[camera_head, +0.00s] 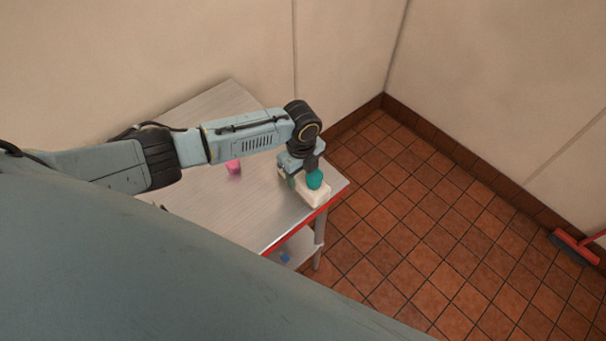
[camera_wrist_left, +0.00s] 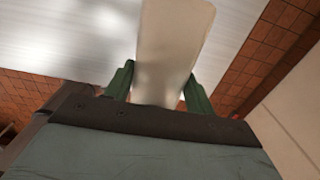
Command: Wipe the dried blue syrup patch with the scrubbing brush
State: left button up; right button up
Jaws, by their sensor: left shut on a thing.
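My left gripper (camera_head: 306,178) is over the near right corner of the metal table and is shut on a cream block with a teal knob, which looks like the scrubbing brush (camera_head: 317,192). In the left wrist view the pale brush body (camera_wrist_left: 172,45) stands between the two green fingers (camera_wrist_left: 158,88). Its underside is hidden, so I cannot tell whether it touches the tabletop. I see no blue patch on the bare tabletop; the area under the brush and arm is hidden. My right gripper is not in view.
The metal table (camera_head: 225,205) has a red front edge and a lower shelf (camera_head: 299,247) with a small blue thing (camera_head: 285,257). A pink item (camera_head: 233,167) lies on top. Walls stand behind; a red broom (camera_head: 577,246) is at far right.

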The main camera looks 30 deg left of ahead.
pick_arm(q)
jog(key=shift+w+a+f+b, duration=0.1)
jog(key=shift+w+a+b, duration=0.25)
jog(key=shift+a, duration=0.65)
jog(key=shift+w+a+b, duration=0.2)
jog(key=shift+w+a, duration=0.25)
jog(key=shift+a, duration=0.6)
jog(key=shift+w+a+f+b, duration=0.1)
jog(key=shift+w+a+b, duration=0.25)
jog(key=shift+a, duration=0.65)
jog(key=shift+w+a+r, duration=0.1)
jog(key=shift+w+a, duration=0.1)
jog(key=shift+a, duration=0.25)
jog(key=shift+w+a+r, duration=0.1)
jog(key=shift+w+a, duration=0.05)
jog(key=shift+a, duration=0.25)
notch_tip(320, 180, up, 3)
jog(key=p, duration=0.2)
jog(key=shift+d+p, duration=0.1)
jog(key=shift+p, duration=0.3)
jog(key=shift+r+b, duration=0.3)
jog(key=shift+r, duration=1.75)
